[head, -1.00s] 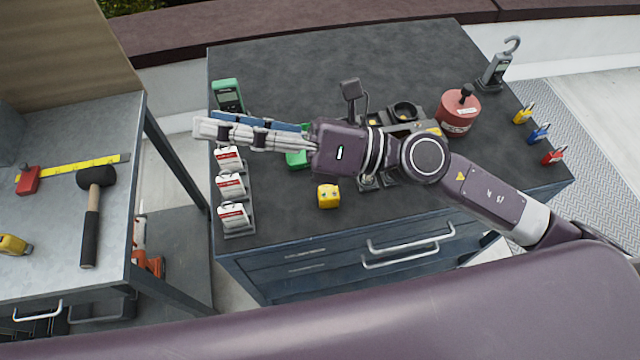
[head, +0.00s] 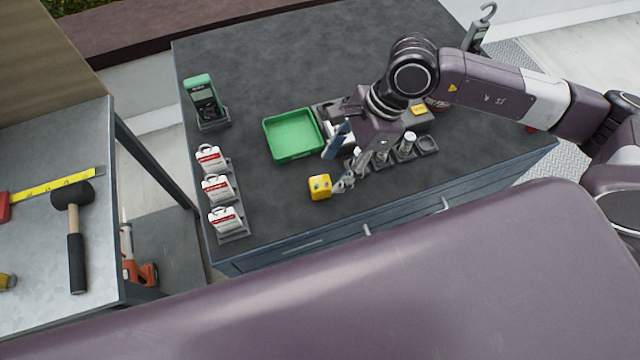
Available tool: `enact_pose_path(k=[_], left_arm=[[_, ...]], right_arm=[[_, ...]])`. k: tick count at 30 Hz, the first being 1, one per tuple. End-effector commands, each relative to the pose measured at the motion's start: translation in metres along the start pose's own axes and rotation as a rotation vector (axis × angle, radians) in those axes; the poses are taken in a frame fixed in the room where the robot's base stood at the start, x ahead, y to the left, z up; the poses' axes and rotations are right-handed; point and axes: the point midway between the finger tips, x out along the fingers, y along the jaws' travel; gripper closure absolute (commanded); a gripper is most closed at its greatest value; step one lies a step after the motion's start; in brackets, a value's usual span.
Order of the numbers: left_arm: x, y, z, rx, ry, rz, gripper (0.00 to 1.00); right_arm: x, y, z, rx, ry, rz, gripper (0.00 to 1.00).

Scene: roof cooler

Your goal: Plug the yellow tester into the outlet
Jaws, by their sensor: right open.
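The yellow tester (head: 319,188), a small yellow block with dark dots on its face, sits on the dark top of the tool cabinet (head: 260,75), near its front edge. My right gripper (head: 337,163) is open and points down and left. One finger is close to the right side of the tester; I cannot tell if it touches. The other finger is behind and above it, by the green tray. Nothing shows between the fingers. I cannot make out an outlet; my right arm hides part of the cabinet top. My left gripper is not in view.
The green tray (head: 293,136) is behind the tester. Several white and red boxes (head: 216,189) and a green meter (head: 204,101) stand at the left. Grey cylinders in a rack (head: 406,146) are at the right. A side bench holds a mallet (head: 76,235).

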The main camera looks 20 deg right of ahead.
Motion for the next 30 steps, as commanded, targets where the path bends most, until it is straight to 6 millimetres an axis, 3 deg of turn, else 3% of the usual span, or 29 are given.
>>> enact_pose_path(k=[8, 18, 24, 30], left_arm=[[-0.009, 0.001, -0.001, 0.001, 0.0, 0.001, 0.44], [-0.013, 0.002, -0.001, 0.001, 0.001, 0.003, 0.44], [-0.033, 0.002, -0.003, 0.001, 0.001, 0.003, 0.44], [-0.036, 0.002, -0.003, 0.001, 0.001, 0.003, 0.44]], right_arm=[[0.024, 0.001, 0.001, 0.001, -0.002, 0.003, 0.51], [0.029, 0.0, 0.003, 0.002, -0.003, 0.004, 0.51], [0.055, -0.002, 0.006, 0.001, -0.002, 0.006, 0.51], [0.076, -0.002, 0.004, 0.002, -0.004, 0.003, 0.51]])
